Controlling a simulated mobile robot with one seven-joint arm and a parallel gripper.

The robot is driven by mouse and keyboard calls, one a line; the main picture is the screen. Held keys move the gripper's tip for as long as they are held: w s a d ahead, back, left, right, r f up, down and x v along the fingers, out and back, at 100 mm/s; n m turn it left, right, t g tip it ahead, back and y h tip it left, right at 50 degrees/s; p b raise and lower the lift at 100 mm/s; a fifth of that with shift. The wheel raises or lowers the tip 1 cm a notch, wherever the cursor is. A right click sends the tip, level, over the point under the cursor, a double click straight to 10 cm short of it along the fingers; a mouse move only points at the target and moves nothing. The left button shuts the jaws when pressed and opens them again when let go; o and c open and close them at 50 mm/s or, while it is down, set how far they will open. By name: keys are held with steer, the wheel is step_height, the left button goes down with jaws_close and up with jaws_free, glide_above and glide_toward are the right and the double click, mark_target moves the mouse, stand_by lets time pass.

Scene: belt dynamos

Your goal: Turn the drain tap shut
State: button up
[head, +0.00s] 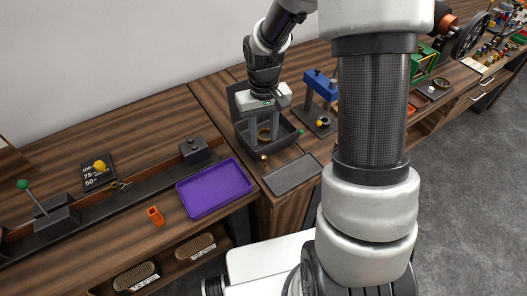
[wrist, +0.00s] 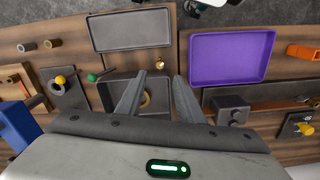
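A dark grey open box (head: 282,141), like a small basin with a raised lid, stands on the wooden bench; it also shows in the wrist view (wrist: 107,97). A small brass fitting (head: 263,157) sits at its front wall, also in the wrist view (wrist: 160,65). A lever with a green knob (head: 300,131) is at its side, also in the wrist view (wrist: 92,77). I cannot tell which of these is the drain tap. A brass ring (wrist: 145,97) lies inside the box, partly behind a finger. My gripper (head: 264,136) points down into the box, fingers apart and empty.
A grey tray (head: 292,174) lies in front of the box and a purple tray (head: 214,188) to its left. A blue press-like device (head: 320,84) and a yellow knob (wrist: 60,80) stand beside it. A dark block (head: 196,149) is left of the box.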

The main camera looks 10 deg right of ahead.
mark_target(263, 157)
step_height(263, 157, down, 8)
steer(key=shift+f, duration=0.2)
jaws_close()
